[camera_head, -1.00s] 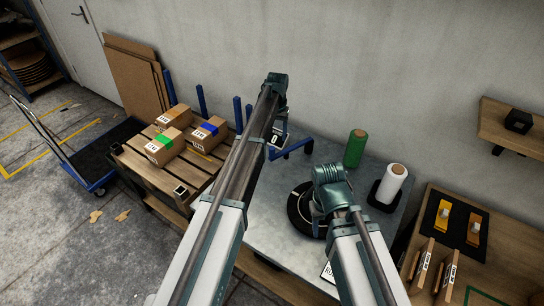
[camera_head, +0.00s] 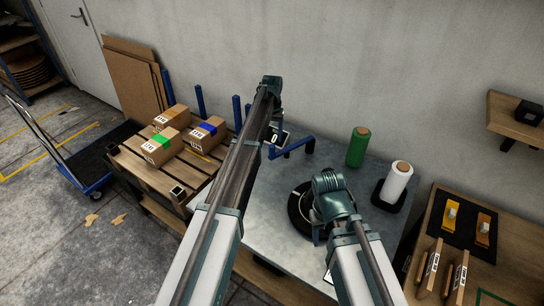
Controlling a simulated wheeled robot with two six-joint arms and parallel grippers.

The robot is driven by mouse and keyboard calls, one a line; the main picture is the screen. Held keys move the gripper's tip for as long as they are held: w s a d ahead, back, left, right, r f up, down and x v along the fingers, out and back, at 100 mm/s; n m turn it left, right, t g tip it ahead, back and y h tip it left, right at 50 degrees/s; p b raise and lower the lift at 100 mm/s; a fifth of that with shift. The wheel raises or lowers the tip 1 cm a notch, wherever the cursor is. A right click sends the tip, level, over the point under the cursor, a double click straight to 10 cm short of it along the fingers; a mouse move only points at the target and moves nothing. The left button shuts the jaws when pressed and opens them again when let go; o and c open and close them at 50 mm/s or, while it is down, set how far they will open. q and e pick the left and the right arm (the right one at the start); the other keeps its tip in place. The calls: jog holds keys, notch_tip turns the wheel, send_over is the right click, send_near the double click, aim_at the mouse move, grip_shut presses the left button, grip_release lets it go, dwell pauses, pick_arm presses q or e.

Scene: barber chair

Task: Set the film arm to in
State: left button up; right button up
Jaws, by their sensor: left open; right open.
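A blue arm (camera_head: 292,146), which looks like the film arm, stands at the back of the grey table (camera_head: 265,215). Its bar reaches left from an upright post. A sign reading 0 (camera_head: 275,137) is beside its left end, partly covered by my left arm. My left gripper (camera_head: 271,86) is at the far end of that arm, high and left of the blue arm; its fingers are not clearly seen. My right gripper (camera_head: 326,183) is above a round black turntable (camera_head: 297,207), right of and nearer than the blue arm. Its wrist hides part of the turntable.
A green roll (camera_head: 357,147) and a white roll (camera_head: 397,181) on a black base stand on the table's right. A pallet (camera_head: 150,170) with several boxes is at left. A wooden bench (camera_head: 510,255) is at right. The wall (camera_head: 390,70) is close behind.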

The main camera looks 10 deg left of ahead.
aim_at(272, 146)
pick_arm(q)
notch_tip(272, 146, down, 9)
jog(key=b, duration=0.7)
jog(key=shift+r, duration=0.2)
jog(key=shift+r, duration=0.1)
grip_shut()
dwell(0.8)
